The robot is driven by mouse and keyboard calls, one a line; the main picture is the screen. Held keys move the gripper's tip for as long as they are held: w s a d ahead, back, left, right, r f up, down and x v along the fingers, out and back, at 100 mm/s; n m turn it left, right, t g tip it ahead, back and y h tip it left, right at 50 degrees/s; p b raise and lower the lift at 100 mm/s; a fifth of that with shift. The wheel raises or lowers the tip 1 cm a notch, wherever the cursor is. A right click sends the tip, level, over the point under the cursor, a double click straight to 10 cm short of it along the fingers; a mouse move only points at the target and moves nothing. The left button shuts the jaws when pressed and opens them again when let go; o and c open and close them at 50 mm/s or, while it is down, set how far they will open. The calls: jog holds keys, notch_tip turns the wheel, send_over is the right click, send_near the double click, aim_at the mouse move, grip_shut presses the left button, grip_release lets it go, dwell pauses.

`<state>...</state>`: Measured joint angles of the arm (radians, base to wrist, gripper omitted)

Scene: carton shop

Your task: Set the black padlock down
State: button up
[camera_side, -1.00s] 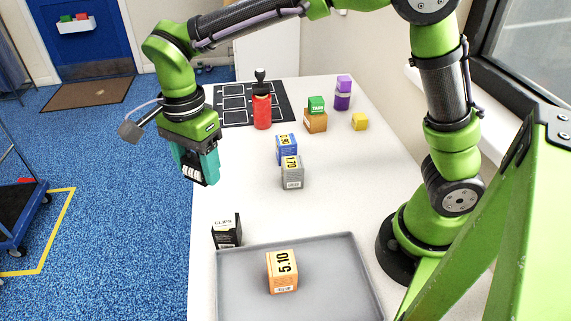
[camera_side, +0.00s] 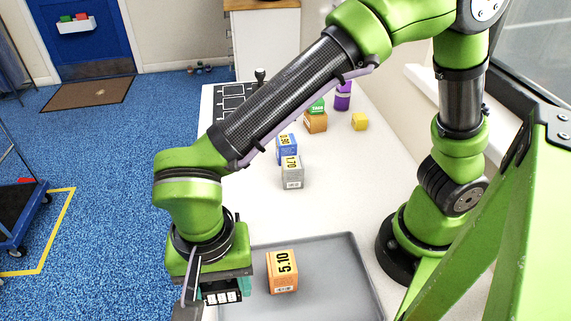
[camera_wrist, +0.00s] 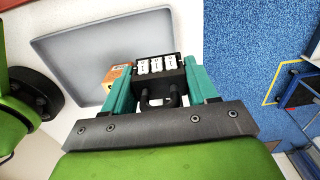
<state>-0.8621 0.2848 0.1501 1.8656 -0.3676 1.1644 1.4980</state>
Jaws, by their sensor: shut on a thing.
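The black padlock (camera_wrist: 157,68) has white number dials and a dark shackle. It sits between the two teal fingers of my gripper (camera_side: 224,291), which is shut on it. In the wrist view its shackle points back towards the gripper's palm. In the side view the padlock (camera_side: 222,297) shows low at the left edge of the grey tray (camera_side: 345,270). I cannot tell whether it touches anything below. The tray also shows in the wrist view (camera_wrist: 90,50).
An orange box marked 5.10 (camera_side: 282,272) stands in the tray, right of my gripper. A grey box (camera_side: 292,172) and a blue box (camera_side: 286,148) stand mid-table. An orange-brown box (camera_side: 315,122), a yellow cube (camera_side: 360,121) and a purple container (camera_side: 342,98) stand farther back.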

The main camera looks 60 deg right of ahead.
notch_tip(320, 180, down, 10)
jog(key=shift+r, duration=0.1)
dwell(0.4)
jog(key=shift+f, duration=0.3)
jog(key=shift+f, duration=0.3)
jog(key=o, duration=1.3)
jog(key=shift+f, duration=0.1)
notch_tip(320, 180, up, 13)
jog(key=shift+r, duration=0.1)
jog(key=w+d+r+n+t+y, duration=0.1)
jog(key=w+d+r, duration=0.25)
jog(key=d, duration=0.45)
jog(key=w+d+r+n+t+y, duration=0.15)
jog(key=d+r, duration=0.25)
jog(key=d, duration=0.4)
jog(key=s+d+r+n+t, duration=0.2)
jog(key=d+t, duration=0.2)
jog(key=d, duration=0.9)
jog(key=shift+s+d+t, duration=0.15)
jog(key=shift+s+t, duration=0.2)
